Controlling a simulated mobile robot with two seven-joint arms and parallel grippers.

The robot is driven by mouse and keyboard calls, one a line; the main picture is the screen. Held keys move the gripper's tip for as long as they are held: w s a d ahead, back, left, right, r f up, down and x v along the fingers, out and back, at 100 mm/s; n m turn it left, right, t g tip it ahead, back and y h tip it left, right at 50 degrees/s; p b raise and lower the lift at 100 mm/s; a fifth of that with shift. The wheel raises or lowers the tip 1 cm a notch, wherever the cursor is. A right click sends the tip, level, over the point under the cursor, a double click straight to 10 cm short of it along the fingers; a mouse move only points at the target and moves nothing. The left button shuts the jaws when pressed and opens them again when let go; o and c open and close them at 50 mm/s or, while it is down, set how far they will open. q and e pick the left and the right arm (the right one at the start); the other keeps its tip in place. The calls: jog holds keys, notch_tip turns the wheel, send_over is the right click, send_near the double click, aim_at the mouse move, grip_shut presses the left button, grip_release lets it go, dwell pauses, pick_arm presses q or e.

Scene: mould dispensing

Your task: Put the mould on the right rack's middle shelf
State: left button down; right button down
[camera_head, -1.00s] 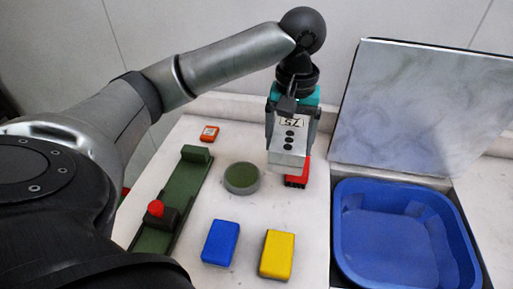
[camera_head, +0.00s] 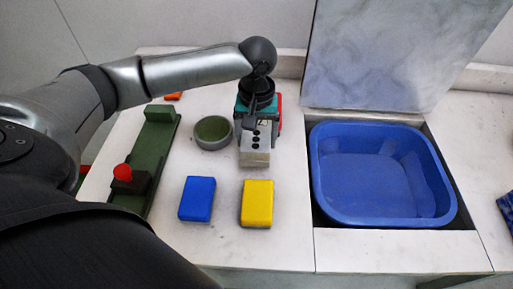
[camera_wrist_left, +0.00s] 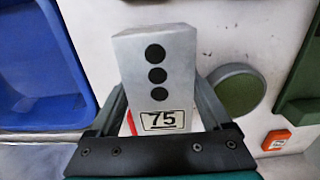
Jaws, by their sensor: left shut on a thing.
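The mould seems to be the pale grey block (camera_head: 254,149) with three black dots and a "75" label. It also shows large in the left wrist view (camera_wrist_left: 157,65). My left gripper (camera_head: 256,128) is shut on it, with one finger on each side of the block, over the white worktop right of a round green-topped bowl. I cannot tell whether the block touches the worktop. The right rack and its middle shelf are not in view. My right gripper is not in view.
The bowl (camera_head: 213,132) is close left of the held block. Blue (camera_head: 197,199) and yellow (camera_head: 257,204) blocks lie in front. A green fixture (camera_head: 154,155) with a red knob is at left. A blue basin (camera_head: 382,175) sits in a recess at right, a raised panel (camera_head: 400,55) behind it.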

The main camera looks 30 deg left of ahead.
pick_arm(q)
jog(key=shift+w+f+b, duration=0.1)
jog(key=shift+f+b, duration=0.25)
jog(key=shift+f, duration=1.35)
jog(key=shift+f, duration=0.1)
grip_release()
jog(key=shift+f, duration=0.1)
